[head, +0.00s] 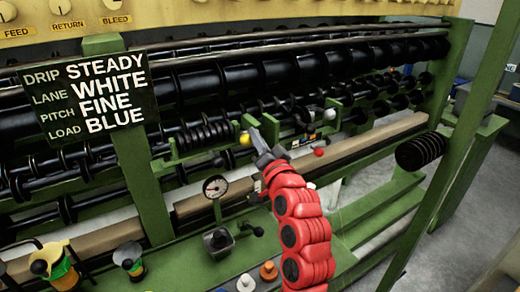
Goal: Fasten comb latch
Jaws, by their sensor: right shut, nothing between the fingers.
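My right gripper (257,139) is at the end of the red arm, dark grey and shut, with nothing in it. Its tip is just right of a yellow knob (245,139) at the green brackets in front of the black rollers. I cannot tell whether they touch. A white knob (330,114) and a red knob (319,152) are further right. None of these parts is marked as the comb latch, and I cannot tell which is the latch or how it stands. The gripper and wrist hide part of the rail behind them. My left gripper is not in view.
A dark sign (91,94) reads DRIP STEADY, LANE WHITE, PITCH FINE, LOAD BLUE. A round gauge (215,187) stands left of my arm. Green posts frame the black rollers (290,72). A black ribbed roll (420,150) is at the right, with grey floor beyond.

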